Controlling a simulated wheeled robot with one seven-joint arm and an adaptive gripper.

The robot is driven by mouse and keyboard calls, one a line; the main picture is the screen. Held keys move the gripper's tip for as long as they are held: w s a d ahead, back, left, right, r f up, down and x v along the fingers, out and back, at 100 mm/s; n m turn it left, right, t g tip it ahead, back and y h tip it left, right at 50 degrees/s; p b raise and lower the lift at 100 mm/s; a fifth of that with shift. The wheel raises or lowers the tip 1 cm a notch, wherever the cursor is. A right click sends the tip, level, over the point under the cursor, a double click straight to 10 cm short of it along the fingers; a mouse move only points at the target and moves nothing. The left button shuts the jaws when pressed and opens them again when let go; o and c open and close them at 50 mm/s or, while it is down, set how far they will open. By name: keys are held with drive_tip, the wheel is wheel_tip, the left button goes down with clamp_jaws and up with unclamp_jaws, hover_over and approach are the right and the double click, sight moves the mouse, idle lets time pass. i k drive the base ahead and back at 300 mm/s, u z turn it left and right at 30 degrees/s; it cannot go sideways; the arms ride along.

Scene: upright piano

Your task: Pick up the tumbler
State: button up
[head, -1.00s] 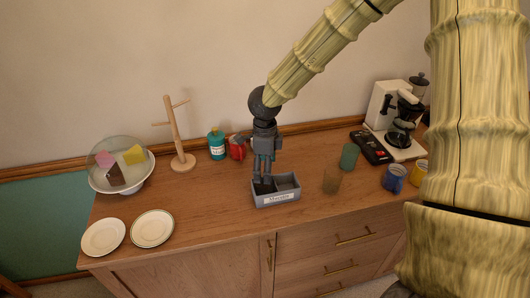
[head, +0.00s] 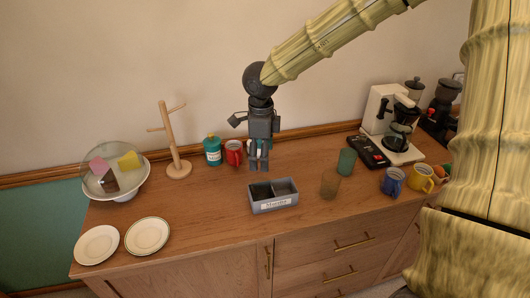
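Two see-through tumblers stand upright on the wooden cabinet top, right of the grey tray. One is a green tumbler (head: 347,161), the other an amber-brown tumbler (head: 330,183) just in front and left of it. My gripper (head: 259,169) points down, left of both tumblers and apart from them, behind the tray in the picture. Its fingers look close together at this angle, and their opening is unclear. A small teal patch shows at the fingers; I cannot tell what it belongs to.
The divided grey tray (head: 273,205) stands near the front edge. A black device (head: 368,151), coffee maker (head: 385,113), blue mug (head: 392,181) and yellow mug (head: 420,178) are right. Plates (head: 147,236) lie left.

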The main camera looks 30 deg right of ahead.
sight(331, 178)
drive_tip(key=z, duration=1.5)
